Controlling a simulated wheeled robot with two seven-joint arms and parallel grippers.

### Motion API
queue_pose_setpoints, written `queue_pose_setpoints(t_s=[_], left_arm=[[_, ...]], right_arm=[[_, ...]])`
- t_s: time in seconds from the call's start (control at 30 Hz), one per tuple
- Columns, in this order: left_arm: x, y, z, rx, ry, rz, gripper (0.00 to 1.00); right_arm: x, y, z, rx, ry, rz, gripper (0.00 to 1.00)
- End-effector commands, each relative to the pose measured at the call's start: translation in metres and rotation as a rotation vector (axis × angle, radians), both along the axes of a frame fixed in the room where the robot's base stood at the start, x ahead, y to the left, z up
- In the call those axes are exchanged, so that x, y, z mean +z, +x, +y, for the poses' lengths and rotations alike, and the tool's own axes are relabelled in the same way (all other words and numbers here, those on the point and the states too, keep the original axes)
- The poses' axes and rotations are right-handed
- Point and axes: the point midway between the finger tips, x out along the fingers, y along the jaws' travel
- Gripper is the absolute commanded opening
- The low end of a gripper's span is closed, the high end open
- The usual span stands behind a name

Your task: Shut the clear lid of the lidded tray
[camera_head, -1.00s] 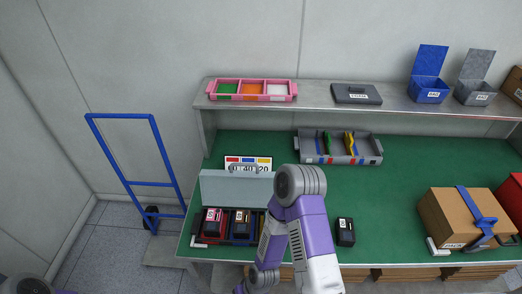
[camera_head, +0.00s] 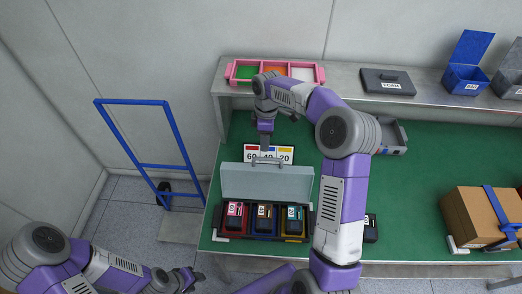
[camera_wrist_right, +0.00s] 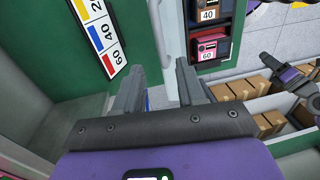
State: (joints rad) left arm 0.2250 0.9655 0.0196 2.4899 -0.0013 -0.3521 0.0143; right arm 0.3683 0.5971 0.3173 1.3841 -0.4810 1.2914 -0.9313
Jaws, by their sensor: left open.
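The lidded tray (camera_head: 259,240) stands at the front left of the green table. Its clear lid (camera_head: 265,183) stands raised at the back, with a handle (camera_head: 267,161) on its upper edge. Red, brown and teal labelled boxes sit in its compartments. My right gripper (camera_head: 266,142) points down behind the lid's upper edge, close to the handle; whether it touches is unclear. In the right wrist view its fingers (camera_wrist_right: 158,85) are apart with nothing between them, beside the pale lid panel (camera_wrist_right: 169,40). My left gripper (camera_head: 188,279) is open and empty, low left, off the table.
A number sign (camera_head: 282,152) stands behind the lid. A shelf (camera_head: 342,83) at the back holds a pink tray (camera_head: 274,72) and a grey case (camera_head: 387,82). A strapped carton (camera_head: 477,220) sits at the right. A blue trolley (camera_head: 140,165) stands left of the table.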

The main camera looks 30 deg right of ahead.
Motion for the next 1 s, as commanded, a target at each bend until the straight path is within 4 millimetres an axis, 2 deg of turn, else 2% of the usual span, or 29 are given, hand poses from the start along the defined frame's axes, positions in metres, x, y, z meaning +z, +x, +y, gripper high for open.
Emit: queue_pose_setpoints(t_s=[0.17,0.4,0.6,0.93,1.0], left_arm=[[-0.005,0.000,0.000,0.000,0.000,0.000,0.43],[-0.007,0.000,0.000,0.000,0.000,0.000,0.43],[-0.008,0.000,0.000,0.000,0.000,0.000,0.43],[-0.008,0.000,0.000,0.000,0.000,0.000,0.43],[-0.008,0.000,0.000,0.000,0.000,0.000,0.43]], right_arm=[[-0.007,-0.003,-0.006,0.013,-0.011,0.008,0.40],[-0.045,-0.007,-0.003,0.013,-0.009,0.009,0.40],[-0.065,-0.009,-0.001,0.011,-0.009,0.006,0.40],[-0.069,-0.009,-0.001,0.011,-0.009,0.006,0.40],[-0.069,-0.009,-0.001,0.010,-0.009,0.006,0.29]])
